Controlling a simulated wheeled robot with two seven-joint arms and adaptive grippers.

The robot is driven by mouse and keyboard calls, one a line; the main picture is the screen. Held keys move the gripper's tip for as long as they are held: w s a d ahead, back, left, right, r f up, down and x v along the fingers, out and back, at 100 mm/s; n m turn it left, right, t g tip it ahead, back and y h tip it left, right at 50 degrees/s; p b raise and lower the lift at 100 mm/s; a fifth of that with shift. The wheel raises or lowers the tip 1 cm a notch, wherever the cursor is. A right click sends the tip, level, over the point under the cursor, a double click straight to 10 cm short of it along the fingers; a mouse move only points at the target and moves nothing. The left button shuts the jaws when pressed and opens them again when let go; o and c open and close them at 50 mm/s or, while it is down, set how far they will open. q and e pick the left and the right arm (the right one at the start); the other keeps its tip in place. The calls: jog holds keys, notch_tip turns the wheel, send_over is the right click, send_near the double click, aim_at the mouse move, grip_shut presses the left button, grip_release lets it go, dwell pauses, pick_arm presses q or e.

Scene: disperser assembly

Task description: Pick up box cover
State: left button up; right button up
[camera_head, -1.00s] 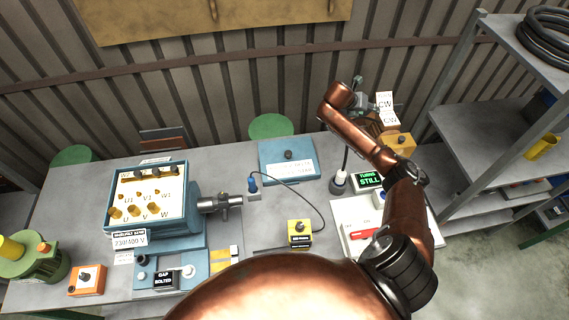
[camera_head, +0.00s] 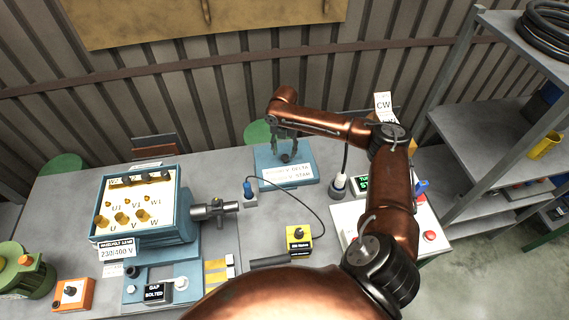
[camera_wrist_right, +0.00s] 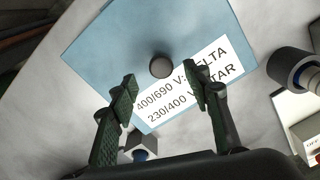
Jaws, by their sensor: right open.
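The box cover (camera_head: 267,174) is a flat blue plate with a dark round knob (camera_head: 285,158) and a white label (camera_head: 288,174). It lies on the table right of the open terminal box (camera_head: 138,205). My right gripper (camera_head: 286,152) is above the cover near the knob. In the right wrist view the cover (camera_wrist_right: 110,45) and its knob (camera_wrist_right: 160,67) show ahead of the fingers. The right gripper (camera_wrist_right: 160,88) is open, one finger to each side of the knob's line, with nothing between the tips. My left gripper is not in view.
A black cable runs from a blue connector (camera_head: 248,190) to near a yellow-black box (camera_head: 298,238). A dark-grey post (camera_head: 338,187) stands right of the cover. A green stool (camera_head: 257,133) is behind the table. Shelves (camera_head: 490,150) stand at right.

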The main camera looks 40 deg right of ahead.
aim_at(285, 156)
jog(key=f, duration=0.5)
jog(key=shift+d, duration=0.2)
jog(key=shift+c, duration=0.5)
grip_shut()
jog(key=shift+r, duration=0.1)
